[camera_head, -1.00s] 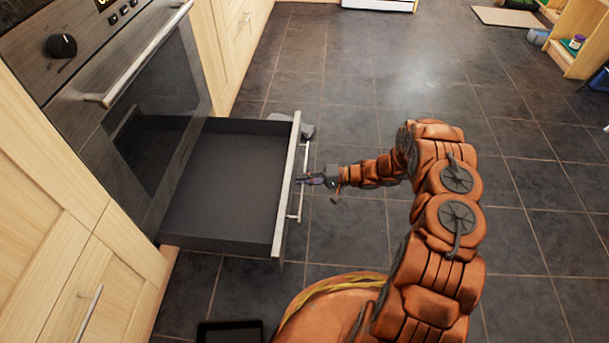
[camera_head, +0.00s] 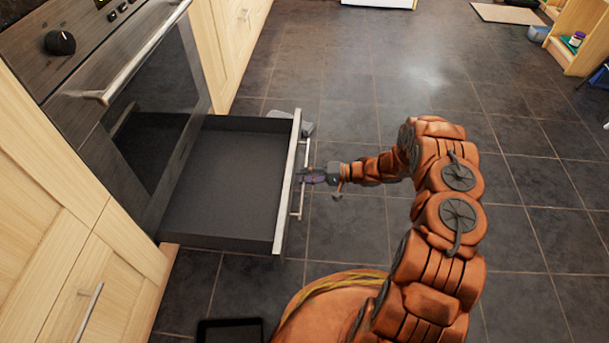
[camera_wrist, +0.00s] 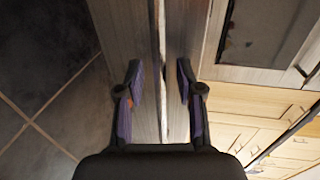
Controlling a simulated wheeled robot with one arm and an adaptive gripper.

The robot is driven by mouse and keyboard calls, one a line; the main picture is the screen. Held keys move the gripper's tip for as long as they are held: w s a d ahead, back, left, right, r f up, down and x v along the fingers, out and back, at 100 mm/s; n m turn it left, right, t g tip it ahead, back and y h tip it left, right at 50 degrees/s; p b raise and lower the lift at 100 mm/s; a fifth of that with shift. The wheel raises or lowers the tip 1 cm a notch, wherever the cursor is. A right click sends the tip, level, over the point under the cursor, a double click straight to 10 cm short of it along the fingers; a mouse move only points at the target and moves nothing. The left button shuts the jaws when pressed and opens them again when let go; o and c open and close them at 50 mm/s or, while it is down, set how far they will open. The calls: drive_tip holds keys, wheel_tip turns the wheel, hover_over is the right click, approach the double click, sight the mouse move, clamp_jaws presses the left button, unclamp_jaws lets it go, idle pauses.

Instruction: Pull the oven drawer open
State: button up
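The oven drawer (camera_head: 225,185) stands pulled out from beneath the oven (camera_head: 150,100), dark and empty inside. Its pale front edge (camera_head: 289,185) carries a long metal bar handle (camera_head: 301,198) on the outer side. My gripper (camera_head: 306,177) is at the middle of the handle, reaching in from the right. In the wrist view, the two purple-grey fingers of my gripper (camera_wrist: 160,82) are apart, with the thin handle bar (camera_wrist: 161,60) running between them and a gap on each side. Whether a fingertip touches the drawer front is unclear.
Pale wooden cabinets (camera_head: 50,180) flank the oven. A dark tray-like object (camera_head: 230,331) lies on the floor below the drawer. A grey object (camera_head: 304,128) is partly hidden behind the drawer's far corner. The tiled floor (camera_head: 345,240) right of the drawer is largely clear.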

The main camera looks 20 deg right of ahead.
drive_tip(key=v, duration=1.2)
drive_tip(key=shift+w+a, duration=0.1)
